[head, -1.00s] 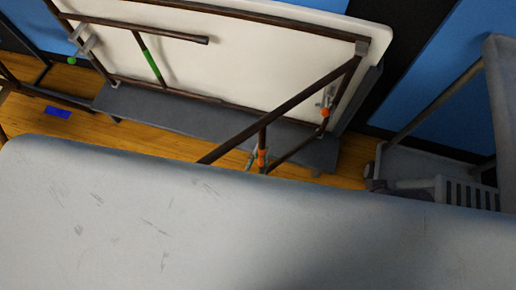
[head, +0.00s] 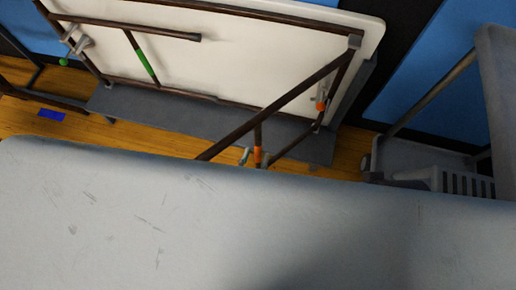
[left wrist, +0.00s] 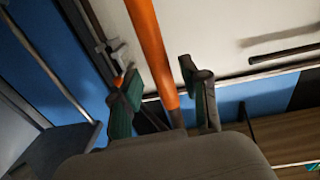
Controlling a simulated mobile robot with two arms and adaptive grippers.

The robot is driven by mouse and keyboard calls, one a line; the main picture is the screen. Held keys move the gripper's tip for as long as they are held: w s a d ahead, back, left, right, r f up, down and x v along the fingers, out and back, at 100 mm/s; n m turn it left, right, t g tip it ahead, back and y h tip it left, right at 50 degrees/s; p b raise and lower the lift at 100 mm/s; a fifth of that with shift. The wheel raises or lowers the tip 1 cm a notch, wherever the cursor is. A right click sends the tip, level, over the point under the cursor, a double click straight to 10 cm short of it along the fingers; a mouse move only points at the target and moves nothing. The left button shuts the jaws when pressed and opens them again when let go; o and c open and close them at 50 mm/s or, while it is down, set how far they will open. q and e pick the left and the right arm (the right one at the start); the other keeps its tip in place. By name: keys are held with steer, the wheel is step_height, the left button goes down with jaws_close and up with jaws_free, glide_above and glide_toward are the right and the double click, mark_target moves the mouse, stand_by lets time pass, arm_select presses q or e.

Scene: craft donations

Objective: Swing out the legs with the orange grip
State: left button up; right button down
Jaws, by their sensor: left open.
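A folding table (head: 270,75) stands on its side, its pale underside facing me. Brown legs with the orange grip (head: 258,155) stick out from its right end toward me. The grip also shows as an orange bar (left wrist: 150,40) in the left wrist view. My left gripper (left wrist: 163,100) is open, with one teal finger pad on each side of the bar. In the head view only a small part of the gripper (head: 245,155) shows beside the grip; the rest is hidden. The other legs, with a green grip (head: 141,62), lie close to the underside. My right gripper is out of view.
A large grey scuffed surface (head: 120,215) fills the foreground and hides what is below. A grey cart (head: 425,178) stands at the right. A blue marker (head: 51,114) lies on the wooden floor (head: 20,120) at the left.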

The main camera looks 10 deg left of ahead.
arm_select(q)
steer(key=s+a, duration=0.1)
steer(key=s, duration=0.8)
steer(key=shift+a, duration=0.2)
